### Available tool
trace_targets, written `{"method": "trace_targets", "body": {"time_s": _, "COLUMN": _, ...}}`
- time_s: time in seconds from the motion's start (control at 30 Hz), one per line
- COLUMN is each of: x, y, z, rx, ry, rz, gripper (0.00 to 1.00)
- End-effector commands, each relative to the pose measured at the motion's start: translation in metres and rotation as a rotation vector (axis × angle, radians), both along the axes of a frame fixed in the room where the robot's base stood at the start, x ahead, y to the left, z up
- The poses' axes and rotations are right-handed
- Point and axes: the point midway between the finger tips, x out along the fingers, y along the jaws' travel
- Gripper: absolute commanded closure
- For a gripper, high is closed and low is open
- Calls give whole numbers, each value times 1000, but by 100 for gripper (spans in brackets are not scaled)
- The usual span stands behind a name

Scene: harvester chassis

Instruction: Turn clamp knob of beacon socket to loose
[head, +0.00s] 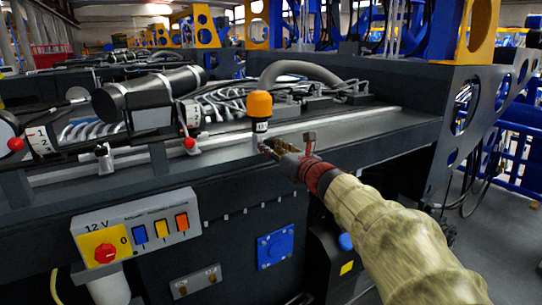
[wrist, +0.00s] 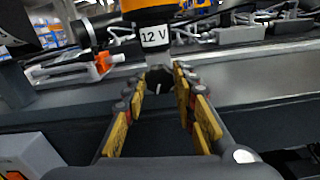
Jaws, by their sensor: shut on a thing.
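The beacon (head: 260,106) has an orange cap and a dark body with a white label. It stands upright on the chassis rail in the head view. In the wrist view the lower part of the beacon (wrist: 153,38) shows its "12 V" label. Below it, a dark clamp knob (wrist: 159,80) with a light mark sits on the front of the socket (wrist: 156,61). My gripper (wrist: 160,84) is shut on the clamp knob, with a yellow-padded finger on each side. In the head view my gripper (head: 272,149) hides the knob, just under the beacon.
A 12 V switch panel (head: 136,236) with a red rotary knob is at lower left. A blue socket cover (head: 274,246) is on the front face. Black cylinders (head: 151,96) and a grey hose (head: 300,70) lie on the deck. A side plate (head: 490,110) rises at right.

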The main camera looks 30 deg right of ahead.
Motion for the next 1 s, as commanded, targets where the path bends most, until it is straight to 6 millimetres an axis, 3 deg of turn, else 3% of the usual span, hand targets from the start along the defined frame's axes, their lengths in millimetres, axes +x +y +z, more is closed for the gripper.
{"method": "trace_targets", "body": {"time_s": 1.0, "x": 0, "y": 0, "z": -5, "rx": -942, "ry": -35, "rz": -1, "gripper": 98}}
